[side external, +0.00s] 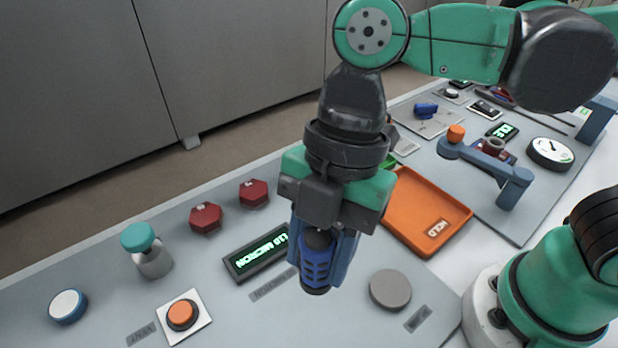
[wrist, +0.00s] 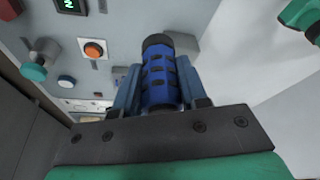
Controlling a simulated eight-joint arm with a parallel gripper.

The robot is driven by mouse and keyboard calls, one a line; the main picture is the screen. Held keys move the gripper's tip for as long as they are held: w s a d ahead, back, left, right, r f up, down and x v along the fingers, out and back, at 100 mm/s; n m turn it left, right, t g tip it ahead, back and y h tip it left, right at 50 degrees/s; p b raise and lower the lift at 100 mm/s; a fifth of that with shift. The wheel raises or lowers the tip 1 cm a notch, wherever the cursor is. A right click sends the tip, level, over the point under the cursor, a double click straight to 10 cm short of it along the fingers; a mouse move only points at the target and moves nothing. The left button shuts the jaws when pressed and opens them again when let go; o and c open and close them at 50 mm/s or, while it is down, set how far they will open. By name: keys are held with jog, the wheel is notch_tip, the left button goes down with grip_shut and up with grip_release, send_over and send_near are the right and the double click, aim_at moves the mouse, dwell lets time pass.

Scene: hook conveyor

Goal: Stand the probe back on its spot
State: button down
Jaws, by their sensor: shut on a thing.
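My gripper (side external: 325,255) is shut on the probe (side external: 315,270), a blue cylinder with dark slots and a black end. The probe hangs roughly upright below my gripper, black end down, and appears to be above the grey panel. In the wrist view the probe (wrist: 159,75) sits between the two blue-grey fingers. A flat grey disc (side external: 390,289) lies on the panel to the right of the probe; it may be the probe's spot. In the wrist view this disc (wrist: 187,42) is partly hidden behind the probe.
A lit display (side external: 257,255) lies just left of the probe. An orange button (side external: 182,315), a teal-topped knob (side external: 139,238) and two red hexagonal knobs (side external: 206,217) are farther left. An orange tray (side external: 430,210) lies behind on the right. The panel around the disc looks clear.

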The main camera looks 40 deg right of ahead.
notch_tip(320, 180, down, 12)
jog(key=shift+f, duration=0.25)
dwell(0.5)
jog(key=shift+c, duration=2.4)
grip_release()
jog(key=shift+f, duration=0.15)
jog(key=v, duration=1.2)
jog(key=w+d+m+t+h, duration=0.1)
jog(key=w+d+m+t, duration=0.2)
jog(key=d+m, duration=0.5)
jog(key=w+d+m+t+h, duration=0.2)
jog(key=w+d+m+t, duration=0.2)
jog(key=d+m, duration=0.4)
jog(key=m+t, duration=0.1)
jog(key=m, duration=0.5)
jog(key=shift+w+d+m+t, duration=0.3)
jog(key=shift+w+d, duration=0.05)
jog(key=shift+d, duration=0.05)
